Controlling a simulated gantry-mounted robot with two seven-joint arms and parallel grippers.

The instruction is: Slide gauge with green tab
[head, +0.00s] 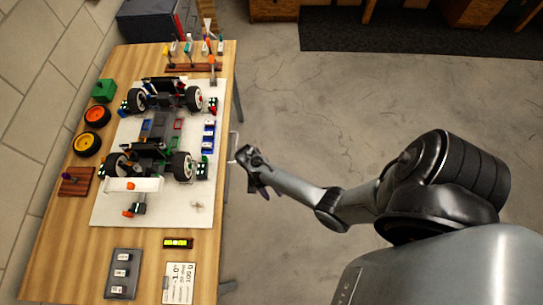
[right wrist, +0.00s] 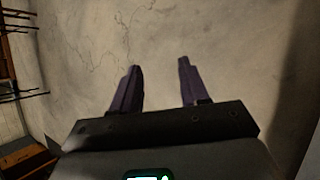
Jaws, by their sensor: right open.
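The racecar chassis (head: 157,150), with black wheels, stands on a white board on the wooden table. A small green piece (head: 204,159) shows at the car's right side, near the lower right wheel. It is too small to tell if it is the gauge's green tab. Just above it lies a blue and white piece (head: 209,136). My right gripper (head: 254,171) is off the table's right edge, apart from everything on it. In the right wrist view its two purple fingers (right wrist: 158,68) are spread, with only floor between them. My left gripper is not in view.
A green box (head: 104,90) and orange and yellow wheels (head: 87,144) line the table's left side. A tool rack (head: 194,67) stands at the far end. A grey tray (head: 123,273), a yellow level (head: 178,243) and a card (head: 180,283) lie at the near end.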

